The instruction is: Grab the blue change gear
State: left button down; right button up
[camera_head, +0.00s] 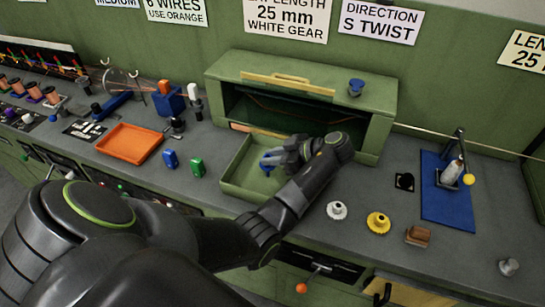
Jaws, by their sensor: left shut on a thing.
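My left gripper (270,160) reaches over the pulled-out green tray (237,181) at the front of the green cabinet. It is shut on a small blue thing (267,161), which looks like the blue change gear. The fingers hide much of it, and I cannot tell whether it touches the tray floor. A white gear (337,210) and a yellow gear (378,223) lie on the bench to the right of my forearm. My right gripper is not in view.
The green cabinet (384,100) stands behind the tray, with a small blue object (356,87) on top. A blue mat (447,205) and brown block (417,236) are right.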

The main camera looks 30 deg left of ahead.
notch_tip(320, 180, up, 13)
jog(key=p, duration=1.2)
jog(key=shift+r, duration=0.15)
